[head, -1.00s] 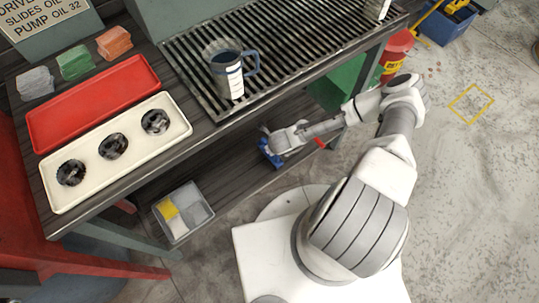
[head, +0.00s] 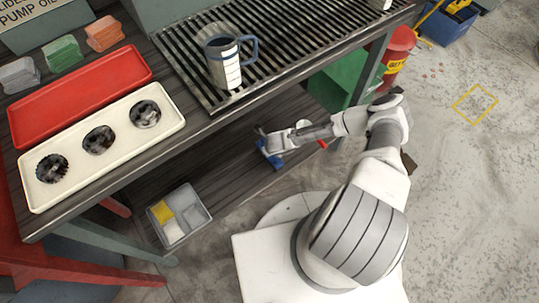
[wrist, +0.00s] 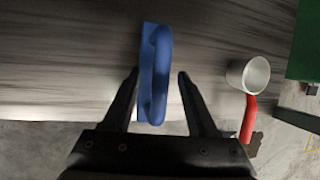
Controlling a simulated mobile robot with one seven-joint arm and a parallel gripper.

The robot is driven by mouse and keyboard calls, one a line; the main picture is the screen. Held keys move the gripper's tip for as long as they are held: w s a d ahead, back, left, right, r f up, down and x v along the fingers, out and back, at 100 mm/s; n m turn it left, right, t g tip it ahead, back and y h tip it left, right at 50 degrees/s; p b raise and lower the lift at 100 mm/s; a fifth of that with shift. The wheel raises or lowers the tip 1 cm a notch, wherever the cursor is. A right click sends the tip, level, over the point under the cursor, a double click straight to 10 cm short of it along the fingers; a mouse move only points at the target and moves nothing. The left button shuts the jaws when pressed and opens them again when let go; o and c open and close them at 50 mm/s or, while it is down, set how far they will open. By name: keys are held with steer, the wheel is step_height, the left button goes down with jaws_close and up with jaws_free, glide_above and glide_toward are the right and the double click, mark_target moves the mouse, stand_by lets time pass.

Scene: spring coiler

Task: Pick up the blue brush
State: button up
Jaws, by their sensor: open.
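The blue brush (wrist: 155,70) lies on the wooden lower shelf. Its looped handle faces the wrist camera, and its near end sits between my fingers in that picture. In the head view the blue brush (head: 269,155) is partly hidden by my gripper (head: 264,139). In the wrist view my gripper (wrist: 158,80) is open, with one dark finger on each side of the brush and a gap on both sides. Whether the fingertips reach down to the brush's height I cannot tell.
A white cup with a red handle (wrist: 248,76) stands right of the brush. A green box (head: 340,82) is farther right. A grey bin (head: 180,216) with sponges is at the shelf's left. The tabletop above (head: 200,120) overhangs the shelf.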

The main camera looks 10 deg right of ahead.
jaws_close()
stand_by(1.4)
